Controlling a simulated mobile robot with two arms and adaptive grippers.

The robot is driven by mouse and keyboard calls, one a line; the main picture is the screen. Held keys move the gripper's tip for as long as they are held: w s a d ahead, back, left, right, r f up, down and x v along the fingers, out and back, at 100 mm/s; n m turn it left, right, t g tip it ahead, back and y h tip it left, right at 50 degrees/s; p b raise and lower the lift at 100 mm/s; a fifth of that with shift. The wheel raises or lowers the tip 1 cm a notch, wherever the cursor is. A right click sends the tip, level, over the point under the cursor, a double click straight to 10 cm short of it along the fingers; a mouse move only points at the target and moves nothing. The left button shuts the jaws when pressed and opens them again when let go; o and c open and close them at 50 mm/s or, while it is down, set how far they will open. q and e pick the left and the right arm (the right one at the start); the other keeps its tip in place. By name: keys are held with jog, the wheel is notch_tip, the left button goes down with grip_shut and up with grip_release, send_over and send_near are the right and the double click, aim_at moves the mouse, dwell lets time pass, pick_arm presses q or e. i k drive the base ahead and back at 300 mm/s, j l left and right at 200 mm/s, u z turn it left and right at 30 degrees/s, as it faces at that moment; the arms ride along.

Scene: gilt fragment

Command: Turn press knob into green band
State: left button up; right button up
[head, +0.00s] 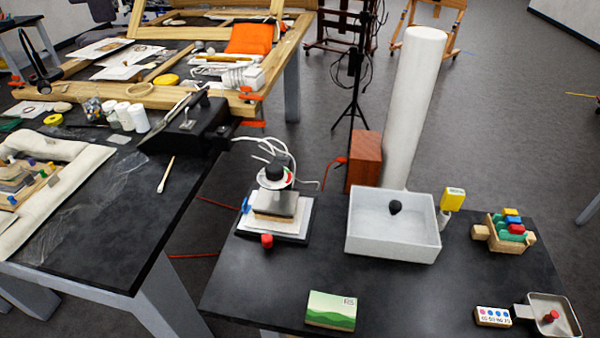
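The small press (276,205) stands at the left of the near dark table. It has a dark knob (273,172) on top and a flat plate below, over a white sheet and a dark base. A pale round dial (275,182) sits under the knob, with a red part showing at its right edge. The green band and the knob's pointer are too small to make out. Neither of my grippers is in view, and nothing is seen touching the knob.
A white tray (364,247) holding a dark round thing stands right of the press. White cables run behind the press. A green card (331,310) lies in front, and a block rack (504,233) stands at right. A cluttered table (95,240) stands at left.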

aim_at(274, 171)
jog(key=l+z, duration=0.1)
jog(key=l, duration=1.15)
jog(key=k, duration=0.05)
